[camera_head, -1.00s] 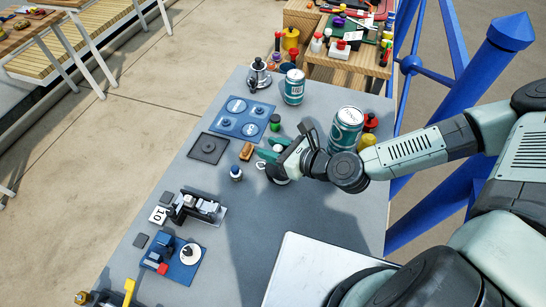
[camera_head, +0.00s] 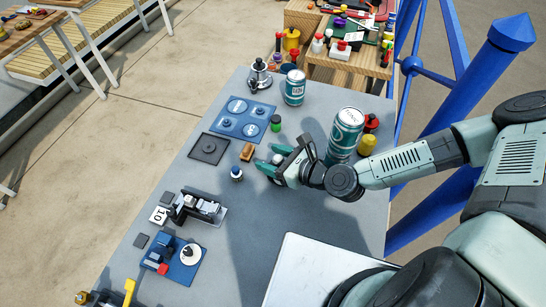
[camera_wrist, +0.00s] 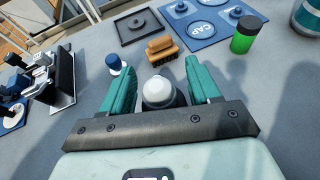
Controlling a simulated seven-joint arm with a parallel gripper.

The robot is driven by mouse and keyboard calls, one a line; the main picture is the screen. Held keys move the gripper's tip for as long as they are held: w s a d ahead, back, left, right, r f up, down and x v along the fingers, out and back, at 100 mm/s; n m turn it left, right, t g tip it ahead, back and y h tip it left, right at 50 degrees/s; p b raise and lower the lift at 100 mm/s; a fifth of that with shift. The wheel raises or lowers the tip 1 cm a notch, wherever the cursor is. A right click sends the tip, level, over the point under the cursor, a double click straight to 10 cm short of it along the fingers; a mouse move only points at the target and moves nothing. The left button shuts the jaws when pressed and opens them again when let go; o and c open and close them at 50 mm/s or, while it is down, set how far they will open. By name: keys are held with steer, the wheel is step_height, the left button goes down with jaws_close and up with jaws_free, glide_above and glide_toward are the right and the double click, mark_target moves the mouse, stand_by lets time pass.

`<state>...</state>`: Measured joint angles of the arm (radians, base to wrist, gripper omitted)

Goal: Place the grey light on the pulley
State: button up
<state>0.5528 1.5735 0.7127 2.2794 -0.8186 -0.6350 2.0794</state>
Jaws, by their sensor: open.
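A pale grey, dome-topped piece, which looks like the grey light (camera_wrist: 158,92), stands between my fingers in the wrist view. In the head view it is mostly hidden by the fingers. My gripper (camera_head: 267,168) is open around it, with a gap on each side; its teal fingers also show in the wrist view (camera_wrist: 162,90). No part is clearly marked as the pulley. A black square plate with a low round centre (camera_head: 209,147) lies farther left, and a white disc (camera_head: 190,253) sits on a blue base near the front; I cannot tell whether either is it.
A brown brush-like block (camera_head: 247,152), a blue-and-white knob (camera_head: 236,173) and a green-and-black cylinder (camera_head: 275,123) stand close by. A teal can (camera_head: 346,133) stands beside my wrist. A blue board (camera_head: 264,113) lies behind. A black mechanism (camera_head: 196,208) stands front left.

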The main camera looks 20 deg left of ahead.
steer(key=shift+r, duration=0.1)
steer(key=shift+d+r, duration=0.15)
steer(key=shift+d, duration=0.2)
steer(key=v, duration=1.1)
steer(key=shift+s+r, duration=0.15)
steer(key=shift+s, duration=0.05)
steer(key=shift+d, duration=0.15)
